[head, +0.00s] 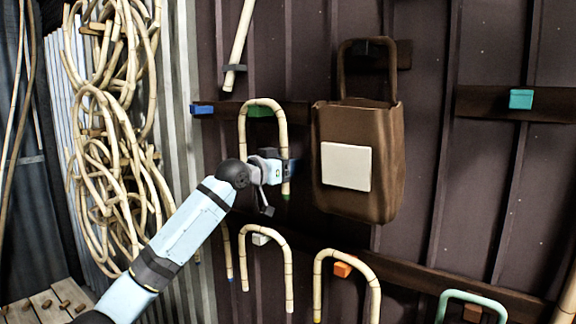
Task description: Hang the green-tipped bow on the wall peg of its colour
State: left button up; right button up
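The green-tipped bow (264,103) is a pale, jointed rattan arch, open end down, with a green tip (286,197) on its right leg. The green peg (259,112) is on the upper wall rail, just under the top of the arch in this view; whether the bow rests on it I cannot tell. My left gripper (288,171) is at the bow's right leg, above the green tip, and appears shut on it. The lower left leg is hidden behind my gripper and wrist. My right gripper is not in view.
A brown bag (390,170) hangs close to the right of the bow. A blue peg (203,109) and a teal peg (521,99) are on the upper rail. Bows hang below at a white peg (261,239) and an orange peg (342,269). Rattan coils (110,150) hang at left.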

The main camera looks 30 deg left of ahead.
pick_arm(q)
jog(key=shift+s, duration=0.1)
jog(key=b+v, duration=0.4)
jog(key=v, duration=0.9)
jog(key=shift+s+a+b, duration=0.15)
jog(key=shift+s+b, duration=0.2)
jog(key=d+b+v, duration=0.1)
jog(key=b+v, duration=0.3)
jog(key=v, duration=0.4)
jog(key=shift+s+d, duration=0.25)
jog(key=shift+s, duration=0.45)
jog(key=shift+r, duration=0.1)
